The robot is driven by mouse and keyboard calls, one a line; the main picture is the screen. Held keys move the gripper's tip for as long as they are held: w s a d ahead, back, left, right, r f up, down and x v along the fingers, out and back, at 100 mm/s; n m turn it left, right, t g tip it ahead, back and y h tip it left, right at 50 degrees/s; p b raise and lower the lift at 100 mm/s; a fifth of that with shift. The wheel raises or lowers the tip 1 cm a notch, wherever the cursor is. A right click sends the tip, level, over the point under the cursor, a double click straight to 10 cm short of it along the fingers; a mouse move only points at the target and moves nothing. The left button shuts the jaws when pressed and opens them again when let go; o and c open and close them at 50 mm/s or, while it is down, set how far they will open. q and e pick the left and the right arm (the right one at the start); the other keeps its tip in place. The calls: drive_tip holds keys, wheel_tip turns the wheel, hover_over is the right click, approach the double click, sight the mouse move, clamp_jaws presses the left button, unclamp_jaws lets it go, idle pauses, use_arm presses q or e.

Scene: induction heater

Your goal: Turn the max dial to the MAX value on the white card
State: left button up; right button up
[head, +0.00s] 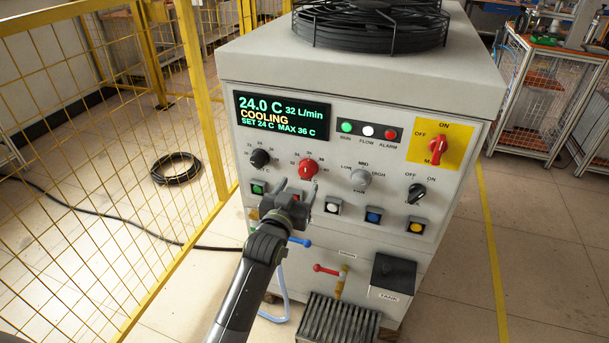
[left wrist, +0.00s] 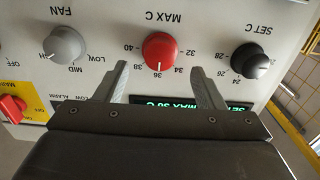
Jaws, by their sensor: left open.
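The red max dial (head: 308,168) is on the front panel of the white machine. It also shows in the left wrist view (left wrist: 159,50), upside down, labelled MAX C, with its pointer near 36. The display (head: 282,117) reads 24.0 C, COOLING, SET 24 C, MAX 36 C. My left gripper (head: 297,185) is open in front of the panel, close to the dial and a little below it in the head view. In the left wrist view its two fingers (left wrist: 159,76) are spread with nothing between them, apart from the dial. I cannot make out a white card. My right gripper is out of view.
The black SET C knob (head: 260,159) and grey FAN knob (head: 361,179) flank the dial. Push buttons sit below, with a black ON/OFF knob (head: 417,191) and red main switch (head: 436,148) at right. A yellow mesh fence (head: 90,150) stands left.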

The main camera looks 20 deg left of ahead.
sight(306, 174)
use_arm(q)
drive_tip(key=w, duration=0.5)
drive_tip(key=shift+w+d, duration=0.1)
drive_tip(key=shift+w, duration=0.25)
drive_tip(key=c, duration=1)
drive_tip(key=shift+o, duration=0.2)
